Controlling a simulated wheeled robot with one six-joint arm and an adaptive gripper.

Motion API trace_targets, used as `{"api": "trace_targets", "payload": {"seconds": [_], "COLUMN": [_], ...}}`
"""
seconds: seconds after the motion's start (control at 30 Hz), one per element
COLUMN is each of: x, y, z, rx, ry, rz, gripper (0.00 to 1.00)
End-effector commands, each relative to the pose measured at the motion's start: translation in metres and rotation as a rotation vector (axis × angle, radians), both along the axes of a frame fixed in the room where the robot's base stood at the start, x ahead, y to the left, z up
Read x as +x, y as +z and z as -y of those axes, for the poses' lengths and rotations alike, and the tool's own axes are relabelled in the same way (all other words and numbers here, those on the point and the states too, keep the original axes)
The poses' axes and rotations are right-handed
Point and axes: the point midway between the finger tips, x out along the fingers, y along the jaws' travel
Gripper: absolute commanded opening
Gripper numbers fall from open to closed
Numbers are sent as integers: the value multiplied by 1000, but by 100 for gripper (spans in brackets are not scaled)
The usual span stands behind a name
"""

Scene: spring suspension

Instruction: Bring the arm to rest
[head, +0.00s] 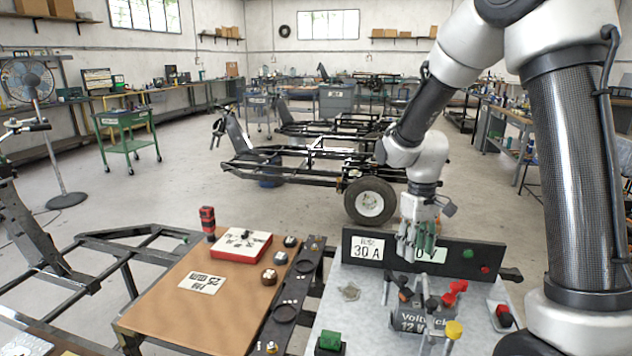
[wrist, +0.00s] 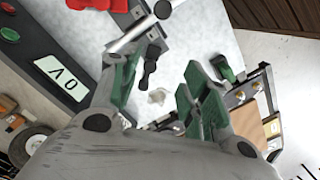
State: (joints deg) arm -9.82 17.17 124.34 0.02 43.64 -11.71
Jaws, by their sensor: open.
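My arm reaches down from the right in the head view. My gripper (head: 420,243) hangs above the back of the grey bench top (head: 350,308), in front of the black panel with the 30 A label (head: 367,250). In the wrist view my gripper (wrist: 153,98) shows its green-padded fingers apart, with nothing between them. The bench surface shows between the fingers, with a small pale piece (wrist: 157,97) on it. The gripper covers part of the panel's second display.
A box marked Voltrick 12 (head: 425,320) stands on the bench with red, black and yellow knobs around it. A wooden board (head: 190,312) with a red-and-white box (head: 240,246) lies to the left. A wheeled black frame (head: 300,165) stands behind; open floor lies left of it.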

Motion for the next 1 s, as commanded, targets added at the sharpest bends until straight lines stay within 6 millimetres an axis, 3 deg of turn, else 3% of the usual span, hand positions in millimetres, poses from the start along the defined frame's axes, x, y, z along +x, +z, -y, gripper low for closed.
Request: {"api": "trace_targets", "payload": {"seconds": [0.03,0.27,0.4,0.6,0.8,1.0], "x": [-18,-83,-123,-177,-206,-213], "y": [7,66,101,139,165,182], "z": [3,25,39,55,65,69], "rx": [-7,-8,3,31,59,71], "ry": [-30,-162,-235,-315,-353,-372], "rz": [-21,13,79,217,373,458], "gripper": [46,46,46,46,46,46]}}
